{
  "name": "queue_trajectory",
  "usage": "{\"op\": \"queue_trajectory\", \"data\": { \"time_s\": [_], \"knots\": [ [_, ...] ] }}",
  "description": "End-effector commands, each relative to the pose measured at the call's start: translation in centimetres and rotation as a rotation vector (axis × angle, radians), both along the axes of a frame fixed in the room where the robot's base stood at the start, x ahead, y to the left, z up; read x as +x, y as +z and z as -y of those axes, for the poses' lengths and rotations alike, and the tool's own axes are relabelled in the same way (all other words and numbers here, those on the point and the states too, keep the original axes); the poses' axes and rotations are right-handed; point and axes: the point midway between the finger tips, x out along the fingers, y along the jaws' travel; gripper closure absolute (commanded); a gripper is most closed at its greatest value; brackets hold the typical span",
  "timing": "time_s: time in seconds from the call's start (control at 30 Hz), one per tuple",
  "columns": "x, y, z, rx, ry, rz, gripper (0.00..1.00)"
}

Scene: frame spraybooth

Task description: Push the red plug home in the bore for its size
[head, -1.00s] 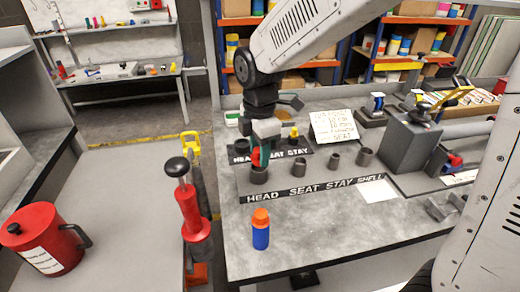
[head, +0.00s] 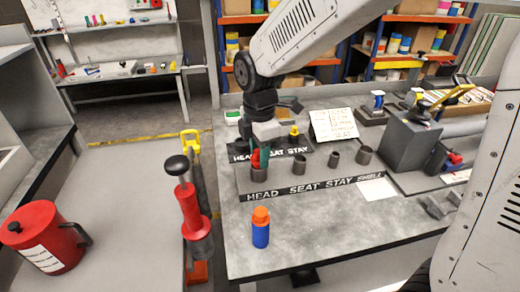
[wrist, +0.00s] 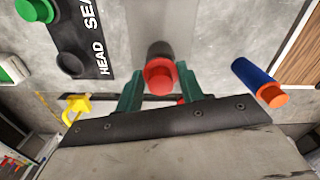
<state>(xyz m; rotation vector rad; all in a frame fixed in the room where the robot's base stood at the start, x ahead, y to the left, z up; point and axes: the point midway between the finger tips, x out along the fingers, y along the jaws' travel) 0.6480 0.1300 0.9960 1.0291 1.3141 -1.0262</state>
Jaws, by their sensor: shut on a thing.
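The red plug (head: 256,158) is held between the green fingers of my gripper (head: 261,157), just over the leftmost grey bore (head: 259,174). That bore stands above the word HEAD on the front strip. In the wrist view the red plug (wrist: 160,76) shows between the two fingers, in line with the grey bore (wrist: 159,49) beyond it. My gripper is shut on the plug. The fingers partly hide the plug's lower end, so I cannot tell whether its tip is inside the bore. Three other bores stand to the right, over SEAT (head: 299,165), STAY (head: 333,158) and SHELL (head: 364,155).
A rear strip (head: 240,157) marked HEAD SEAT STAY lies behind, with a yellow piece (head: 294,134). A blue bottle with an orange cap (head: 261,232) stands at the bench's front. A grey block (head: 408,140) stands right. The front bench top is mostly clear.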

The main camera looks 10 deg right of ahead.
Motion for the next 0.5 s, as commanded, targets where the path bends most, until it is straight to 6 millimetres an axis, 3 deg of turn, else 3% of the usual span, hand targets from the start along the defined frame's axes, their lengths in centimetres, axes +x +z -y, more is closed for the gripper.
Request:
{"op": "queue_trajectory", "data": {
  "time_s": [0.5],
  "knots": [
    [0.0, -1.2, 0.0, 0.000, 0.000, -0.001, 0.87]
  ]
}}
